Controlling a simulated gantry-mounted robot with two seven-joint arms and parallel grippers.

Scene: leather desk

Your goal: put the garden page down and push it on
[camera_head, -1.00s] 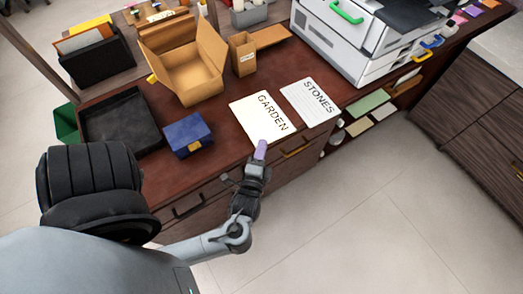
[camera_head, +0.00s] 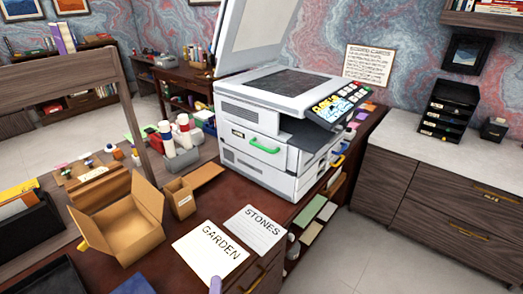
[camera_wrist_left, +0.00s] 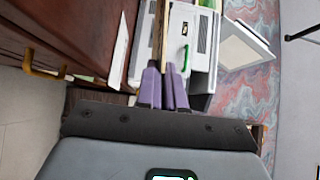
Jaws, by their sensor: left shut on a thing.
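The garden page (camera_head: 208,250) is a white sheet marked GARDEN in the head view, over the desk's front edge, left of the stones page (camera_head: 259,232). My left gripper (camera_head: 215,285) shows only as a purple fingertip at the page's near edge. In the left wrist view its purple fingers (camera_wrist_left: 164,88) are shut on a thin sheet seen edge-on, the garden page (camera_wrist_left: 157,35). This sheet stands off from the desk surface and from another white sheet (camera_wrist_left: 119,50), apparently the stones page. My right gripper is not in view.
A white copier (camera_head: 270,135) with its lid raised stands behind the stones page. An open cardboard box (camera_head: 125,225) and a small brown box (camera_head: 181,198) stand to the left. A dark tray (camera_head: 45,280) is at the lower left. Little bare desk (camera_head: 160,265) shows between.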

